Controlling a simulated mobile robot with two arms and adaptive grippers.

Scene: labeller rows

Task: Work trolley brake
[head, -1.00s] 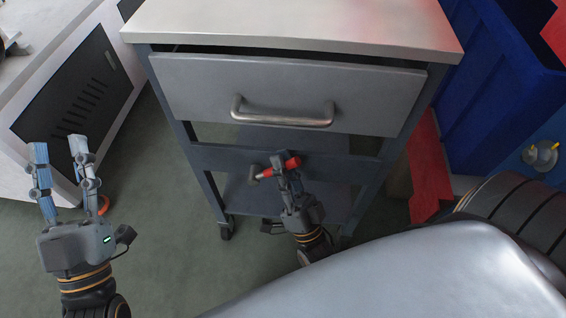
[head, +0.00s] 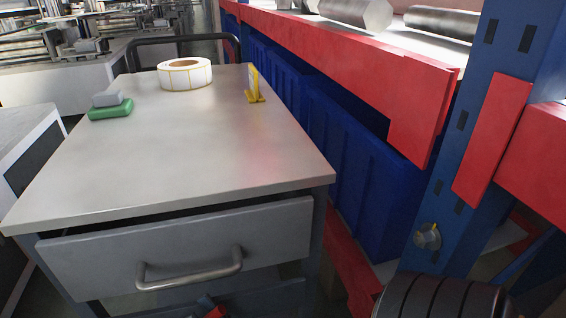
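The trolley has a pale metal top (head: 200,145) and a grey drawer front (head: 180,250) with a bar handle (head: 190,272). The drawer stands slightly out, with a dark gap above it. Below it, at the bottom edge of the head view, a small piece of the red brake handle (head: 217,312) shows. Beside it is a bluish fingertip of my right gripper (head: 206,301); the rest of that gripper is cut off, so its grip cannot be told. The brake's lower part and the wheels are out of view. My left gripper is not in view.
On the trolley top are a label roll (head: 185,73), a green-and-grey block (head: 110,106) and a small yellow stand (head: 253,84). A blue-and-red rack (head: 475,140) with blue bins (head: 365,165) stands close on the right. A white cabinet (head: 28,140) is on the left.

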